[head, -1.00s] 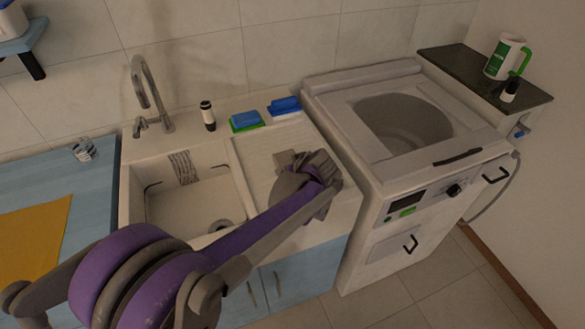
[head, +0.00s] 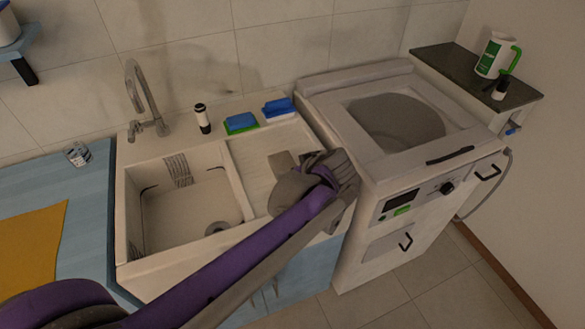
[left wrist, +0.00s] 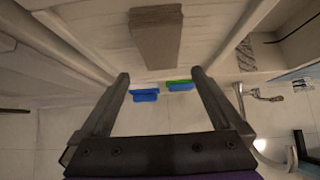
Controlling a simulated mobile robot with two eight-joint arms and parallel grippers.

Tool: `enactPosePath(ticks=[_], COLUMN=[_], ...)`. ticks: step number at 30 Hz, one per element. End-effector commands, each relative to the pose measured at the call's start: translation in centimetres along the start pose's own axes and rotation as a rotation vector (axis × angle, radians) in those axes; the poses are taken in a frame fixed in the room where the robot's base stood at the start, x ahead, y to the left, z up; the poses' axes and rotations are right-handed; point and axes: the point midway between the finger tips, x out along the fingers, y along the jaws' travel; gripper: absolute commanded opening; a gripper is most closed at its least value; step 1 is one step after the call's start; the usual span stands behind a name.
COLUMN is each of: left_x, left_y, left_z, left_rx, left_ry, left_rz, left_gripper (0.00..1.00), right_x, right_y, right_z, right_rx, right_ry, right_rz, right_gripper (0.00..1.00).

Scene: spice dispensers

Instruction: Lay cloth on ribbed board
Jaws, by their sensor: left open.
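A grey-brown oblong piece, apparently the folded cloth (left wrist: 155,38), lies on the pale ribbed board (left wrist: 95,25) in the left wrist view. The ribbed board (head: 257,160) is right of the sink basin in the head view, partly covered by my left arm. My left gripper (left wrist: 160,75) is open, with nothing between its fingers. The cloth is just beyond the fingertips, apart from them in the picture. In the head view the left gripper (head: 298,175) is over the board's right side, and I cannot clearly separate the cloth from it. My right gripper is not in view.
Blue sponges (head: 278,106), one with green (head: 240,122), sit behind the board. A dark-and-white bottle (head: 202,118) and tap (head: 142,95) stand at the back. The sink basin (head: 190,207) is left; a white washing machine (head: 390,130) is close on the right.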

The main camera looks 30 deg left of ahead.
Motion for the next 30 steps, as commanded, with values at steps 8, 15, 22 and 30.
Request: enactPosePath(ticks=[8, 15, 22, 30], left_x=[-1.7, -2.8, -4.8, -5.9], left_y=[-0.2, -5.7, -11.6, -13.6], left_z=[0.1, 5.3, 14.5, 19.8], left_rx=[0.004, 0.219, 0.532, 0.698], left_ry=[-0.003, -0.162, -0.311, -0.320], left_rz=[0.001, 0.076, 0.312, 0.491], left_gripper=[1.00, 1.00, 1.00, 1.00], right_x=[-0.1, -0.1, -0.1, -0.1], right_y=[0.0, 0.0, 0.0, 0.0], right_z=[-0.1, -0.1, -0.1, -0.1], right_rx=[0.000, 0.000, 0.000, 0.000], right_ry=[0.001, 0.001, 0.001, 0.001], right_rz=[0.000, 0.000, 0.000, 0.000], right_gripper=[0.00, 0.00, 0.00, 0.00])
